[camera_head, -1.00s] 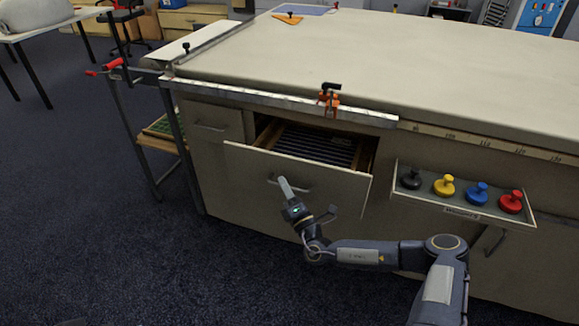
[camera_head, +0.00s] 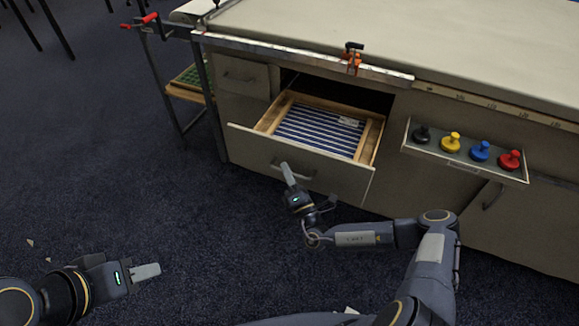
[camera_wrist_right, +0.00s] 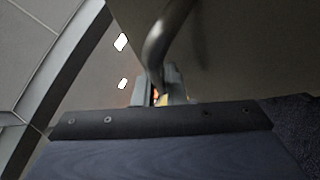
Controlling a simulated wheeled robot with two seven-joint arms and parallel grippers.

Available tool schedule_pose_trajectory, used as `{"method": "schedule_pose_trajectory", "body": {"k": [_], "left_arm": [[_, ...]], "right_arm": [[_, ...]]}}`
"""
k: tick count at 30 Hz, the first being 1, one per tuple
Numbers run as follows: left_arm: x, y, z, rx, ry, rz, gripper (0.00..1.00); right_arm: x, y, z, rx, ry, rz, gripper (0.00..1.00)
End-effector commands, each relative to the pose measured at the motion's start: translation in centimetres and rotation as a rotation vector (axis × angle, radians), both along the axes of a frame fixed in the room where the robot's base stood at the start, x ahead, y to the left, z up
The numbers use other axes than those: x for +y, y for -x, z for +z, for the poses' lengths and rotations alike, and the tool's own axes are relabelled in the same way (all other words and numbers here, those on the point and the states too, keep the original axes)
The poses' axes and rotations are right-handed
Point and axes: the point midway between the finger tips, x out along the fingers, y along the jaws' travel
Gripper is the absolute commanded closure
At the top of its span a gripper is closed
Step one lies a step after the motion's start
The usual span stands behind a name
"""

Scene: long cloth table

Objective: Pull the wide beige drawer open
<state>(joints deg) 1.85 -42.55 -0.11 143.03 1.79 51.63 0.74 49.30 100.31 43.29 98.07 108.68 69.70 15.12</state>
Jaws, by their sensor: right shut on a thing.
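The wide beige drawer (camera_head: 305,167) stands well out from the table cabinet in the head view. Its wooden sides and a blue-and-white striped content show inside. My right gripper (camera_head: 287,170) is at the drawer's front and shut on its curved metal handle (camera_head: 300,173). In the right wrist view the handle (camera_wrist_right: 165,45) runs down between the fingers (camera_wrist_right: 160,85), close to the drawer front. My left gripper (camera_head: 148,272) is at the lower left, away from the drawer. It is seen from the side, so its finger gap does not show.
A small tray (camera_head: 465,162) with black, yellow, blue and red knobbed pieces juts out right of the drawer. A smaller drawer (camera_head: 240,77) is at its left. An orange clamp (camera_head: 352,58) sits on the table edge.

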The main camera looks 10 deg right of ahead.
Motion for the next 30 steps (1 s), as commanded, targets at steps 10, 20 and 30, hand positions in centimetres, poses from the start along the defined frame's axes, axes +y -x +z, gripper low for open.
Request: {"method": "schedule_pose_trajectory", "body": {"k": [10, 20, 30], "left_arm": [[0.0, 0.0, 0.0, 0.000, 0.000, 0.000, 0.64], [0.0, 0.0, 0.0, 0.000, 0.000, 0.000, 0.64], [0.0, 0.0, -0.1, 0.000, 0.000, 0.000, 0.64]], "right_arm": [[0.0, 0.0, -0.1, 0.001, 0.000, -0.001, 0.85], [-0.1, 0.1, -0.1, 0.001, 0.000, -0.001, 0.80], [-1.3, 4.4, -2.1, 0.004, -0.001, -0.002, 0.80]]}}
